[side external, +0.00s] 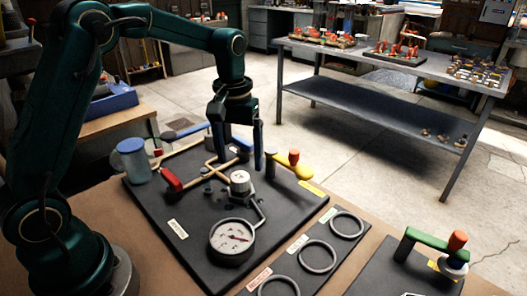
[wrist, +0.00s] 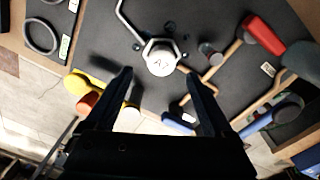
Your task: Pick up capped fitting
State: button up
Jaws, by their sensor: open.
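The best match for the capped fitting is a short metal piece with a pale round top (side external: 240,183) on the dark panel (side external: 165,198), above the gauge. In the wrist view its top (wrist: 160,62) shows dark marks inside a hexagonal collar, with a thin metal tube leading from it. My gripper (side external: 238,163) is open and points down over the panel near the fitting. In the wrist view the fingers (wrist: 159,76) are apart, and the fitting lies just beyond the gap between their tips. Nothing is held. The exact height above the fitting is hard to tell.
A round gauge (side external: 232,240) stands in front of the fitting. A red handle (side external: 172,179), a yellow handle (side external: 290,168) and an orange-topped post (side external: 294,157) stand around it. A clear blue-lidded jar (side external: 133,160) is at the left. Grey rings (side external: 318,256) lie on the right strip.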

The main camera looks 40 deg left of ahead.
aim_at(240, 176)
jog(key=shift+s+f, duration=0.1)
jog(key=shift+f, duration=2.75)
grip_shut()
jog(key=shift+r, duration=0.15)
